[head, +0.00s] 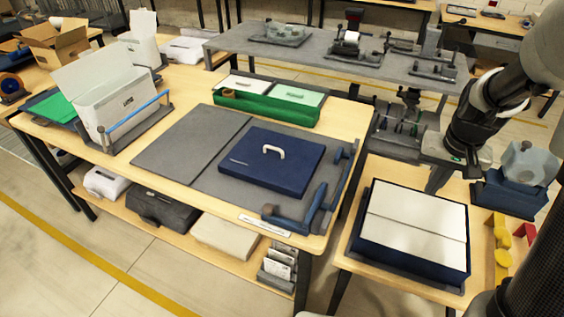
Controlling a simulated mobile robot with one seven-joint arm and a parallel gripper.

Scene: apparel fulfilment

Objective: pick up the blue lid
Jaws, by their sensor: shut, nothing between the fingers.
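The blue lid (256,172) lies flat on a grey mat (190,140) on the wooden table. A white arched handle (273,151) stands up from the middle of its top. My gripper (435,186) is at the right, shut and empty, pointing down past the table's right edge. It is well apart from the lid and behind the open blue box (372,255), which holds white sheets.
A blue clamp-like fixture (318,205) stands on the mat right of the lid. A green tray (262,112) lies behind it, and a white box (128,108) stands at left. A grey table (340,60) is farther back. The mat left of the lid is bare.

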